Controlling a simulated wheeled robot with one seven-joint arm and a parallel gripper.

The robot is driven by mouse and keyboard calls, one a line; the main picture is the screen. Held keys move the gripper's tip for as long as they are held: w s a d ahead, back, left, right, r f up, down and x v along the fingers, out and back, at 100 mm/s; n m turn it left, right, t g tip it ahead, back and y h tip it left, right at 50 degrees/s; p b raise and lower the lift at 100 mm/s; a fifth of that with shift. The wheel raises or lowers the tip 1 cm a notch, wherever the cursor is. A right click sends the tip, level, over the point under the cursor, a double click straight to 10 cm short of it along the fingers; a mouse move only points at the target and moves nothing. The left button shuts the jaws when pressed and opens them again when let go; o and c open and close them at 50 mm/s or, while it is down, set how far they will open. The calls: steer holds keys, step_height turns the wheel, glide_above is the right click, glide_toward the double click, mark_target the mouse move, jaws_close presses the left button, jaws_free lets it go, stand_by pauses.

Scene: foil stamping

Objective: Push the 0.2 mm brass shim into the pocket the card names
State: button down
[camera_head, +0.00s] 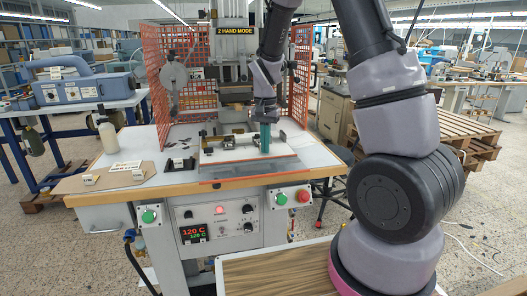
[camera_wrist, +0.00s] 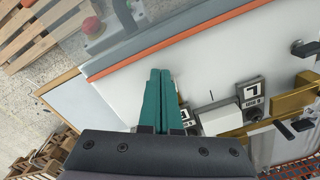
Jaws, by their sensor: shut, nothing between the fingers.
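My gripper (camera_head: 265,151) has teal fingers pressed together, pointing down over the right part of the white press bed (camera_head: 275,164). In the wrist view the shut fingers (camera_wrist: 159,74) hold nothing and are over the pale plate, left of the labelled blocks. A dark block (camera_wrist: 253,93) carries a white label with a large figure and small print; a second such block (camera_wrist: 187,115) is beside my fingers. Brass-coloured bars (camera_wrist: 295,102) lie to the right of a white block (camera_wrist: 222,117). I cannot tell which brass piece is the shim. A card (camera_head: 125,167) lies at the left; its print is unreadable.
Orange mesh guards (camera_head: 172,65) flank the press, whose head stands behind the bed. A white bottle (camera_head: 108,135) and small dark parts (camera_head: 180,163) are on the table at left. An orange strip (camera_wrist: 170,45) edges the bed. The bed's front is clear.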

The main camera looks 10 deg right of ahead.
steer(key=shift+w, duration=1.15)
steer(key=shift+w, duration=0.35)
steer(key=shift+w, duration=0.75)
steer(key=shift+r, duration=0.1)
steer(key=shift+s+r, duration=0.2)
steer(key=shift+r, duration=0.6)
steer(key=shift+s+r, duration=0.25)
steer(key=shift+r, duration=0.6)
steer(key=shift+s+r, duration=0.2)
steer(key=shift+r, duration=0.6)
